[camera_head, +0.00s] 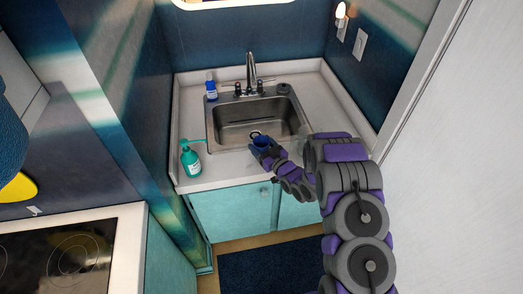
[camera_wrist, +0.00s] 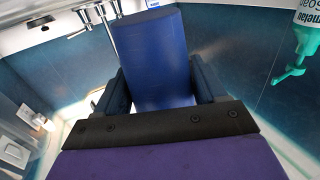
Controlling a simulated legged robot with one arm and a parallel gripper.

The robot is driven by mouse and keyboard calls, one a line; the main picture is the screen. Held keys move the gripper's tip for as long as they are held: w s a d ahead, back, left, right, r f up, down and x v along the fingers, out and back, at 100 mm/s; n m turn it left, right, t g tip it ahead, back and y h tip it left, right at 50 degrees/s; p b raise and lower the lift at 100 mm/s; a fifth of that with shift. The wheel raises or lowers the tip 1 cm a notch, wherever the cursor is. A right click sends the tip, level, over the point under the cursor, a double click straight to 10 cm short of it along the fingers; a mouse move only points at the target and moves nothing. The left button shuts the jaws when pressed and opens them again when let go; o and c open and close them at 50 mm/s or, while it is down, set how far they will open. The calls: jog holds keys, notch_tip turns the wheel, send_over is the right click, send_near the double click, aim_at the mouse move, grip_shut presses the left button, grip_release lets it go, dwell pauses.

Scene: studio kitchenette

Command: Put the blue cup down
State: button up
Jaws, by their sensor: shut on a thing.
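The blue cup (camera_head: 262,143) is at the end of my arm, over the counter (camera_head: 225,168) by the front edge of the sink. It also fills the middle of the wrist view (camera_wrist: 150,45), between the two dark fingers. My gripper (camera_wrist: 162,82) is shut on the cup, one finger on each side. In the head view my gripper (camera_head: 268,153) reaches in from the right. I cannot tell whether the cup's bottom touches the counter.
A green soap pump bottle (camera_head: 190,158) stands on the counter left of the cup. The steel sink (camera_head: 230,128) lies behind the cup, with a faucet (camera_head: 252,72) and a blue bottle (camera_head: 211,87) behind. The counter strip between soap bottle and cup is clear.

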notch_tip(320, 180, down, 2)
jog(key=shift+f+b, duration=0.15)
jog(key=shift+b, duration=0.15)
jog(key=o, duration=1.1)
